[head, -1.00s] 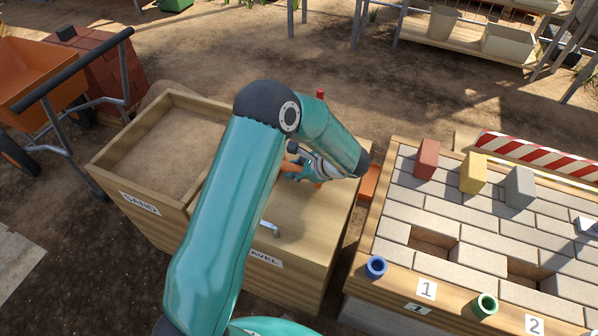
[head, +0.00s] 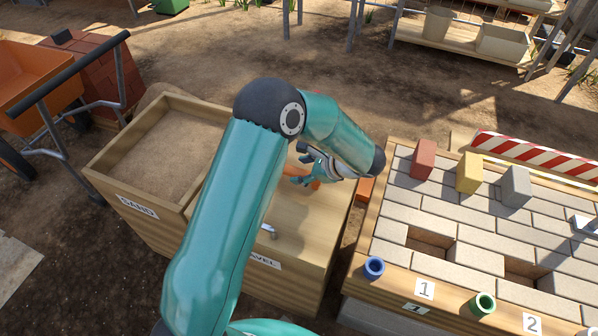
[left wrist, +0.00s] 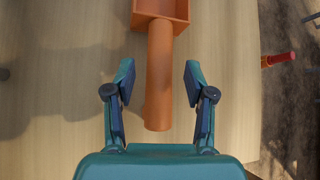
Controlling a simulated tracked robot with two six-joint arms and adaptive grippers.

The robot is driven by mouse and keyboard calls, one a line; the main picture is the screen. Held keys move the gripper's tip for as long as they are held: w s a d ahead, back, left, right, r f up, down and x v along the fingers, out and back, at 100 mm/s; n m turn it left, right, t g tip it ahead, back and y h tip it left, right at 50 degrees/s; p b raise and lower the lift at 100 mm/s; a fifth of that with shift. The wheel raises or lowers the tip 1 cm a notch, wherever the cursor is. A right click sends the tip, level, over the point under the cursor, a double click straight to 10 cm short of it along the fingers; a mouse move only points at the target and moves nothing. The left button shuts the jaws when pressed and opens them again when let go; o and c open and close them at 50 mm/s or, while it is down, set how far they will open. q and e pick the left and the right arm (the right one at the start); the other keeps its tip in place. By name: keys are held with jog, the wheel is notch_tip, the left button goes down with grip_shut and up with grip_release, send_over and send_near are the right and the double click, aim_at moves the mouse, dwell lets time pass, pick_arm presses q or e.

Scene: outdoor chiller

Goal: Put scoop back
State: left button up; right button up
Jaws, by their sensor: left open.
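The orange scoop (left wrist: 160,80) lies on the closed wooden lid of the gravel bin (head: 300,215). In the left wrist view its handle runs between my fingers and its tray is at the top, cut off by the frame. In the head view only orange parts of the scoop (head: 291,162) show beside my gripper. My left gripper (head: 297,179) is low over the lid. In the left wrist view it (left wrist: 159,85) is open, one finger on each side of the handle, with visible gaps. My right gripper is not in view.
An open sand bin (head: 165,150) adjoins on the left. An orange piece (head: 365,189) shows past the lid's right edge. A block-topped table (head: 470,235) stands to the right.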

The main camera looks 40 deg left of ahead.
pick_arm(q)
jog(key=v, duration=0.7)
jog(key=shift+r, duration=0.1)
